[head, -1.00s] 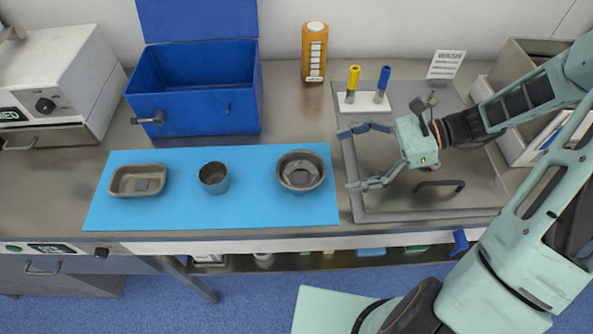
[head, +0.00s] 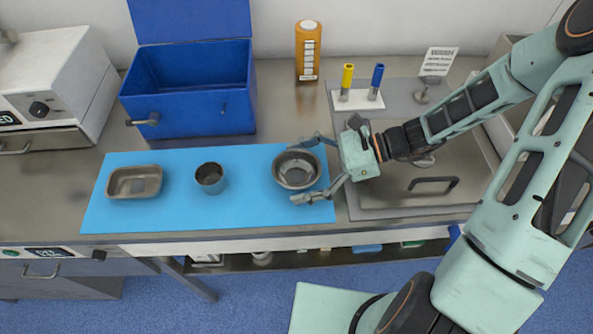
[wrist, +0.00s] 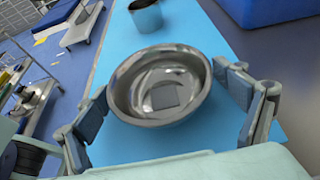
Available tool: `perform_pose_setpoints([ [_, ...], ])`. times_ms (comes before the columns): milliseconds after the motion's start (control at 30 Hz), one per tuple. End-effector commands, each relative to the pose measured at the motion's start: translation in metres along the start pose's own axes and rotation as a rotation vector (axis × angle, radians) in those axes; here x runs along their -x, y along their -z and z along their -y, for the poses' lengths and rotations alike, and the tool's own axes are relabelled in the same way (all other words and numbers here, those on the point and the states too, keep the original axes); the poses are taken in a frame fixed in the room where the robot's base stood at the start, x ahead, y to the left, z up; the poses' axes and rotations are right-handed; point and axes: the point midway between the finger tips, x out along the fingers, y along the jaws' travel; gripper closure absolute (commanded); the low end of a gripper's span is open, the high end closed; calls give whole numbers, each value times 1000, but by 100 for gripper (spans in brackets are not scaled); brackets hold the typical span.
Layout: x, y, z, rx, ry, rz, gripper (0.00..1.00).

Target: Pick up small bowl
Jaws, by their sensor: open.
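The small bowl (head: 297,169) is round, silver metal, and stands upright at the right end of the blue mat (head: 240,210). My gripper (head: 312,170) is open, with one finger beyond the bowl and one on its near side. In the wrist view the bowl (wrist: 160,86) lies between the two spread fingers of my gripper (wrist: 168,118). The fingers look apart from its rim, though contact on the far side is hard to tell.
A metal cup (head: 210,178) and a rectangular metal dish (head: 134,182) stand left on the mat. Behind are an open blue box (head: 190,90) and an orange bottle (head: 308,50). A metal sink cover or tray (head: 400,200) lies to the right.

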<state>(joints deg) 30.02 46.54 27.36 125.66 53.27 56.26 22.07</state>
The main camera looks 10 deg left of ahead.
Motion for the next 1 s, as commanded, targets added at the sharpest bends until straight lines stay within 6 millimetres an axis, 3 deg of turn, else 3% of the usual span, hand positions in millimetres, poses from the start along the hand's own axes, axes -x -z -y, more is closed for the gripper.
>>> perform_pose_setpoints([
  [133, 0, 0, 0, 1, 0, 0, 11],
  [533, 1, 0, 0, 1, 0, -1, 55],
  [1000, 4, -7, 0, 3, 1, -2, 57],
])
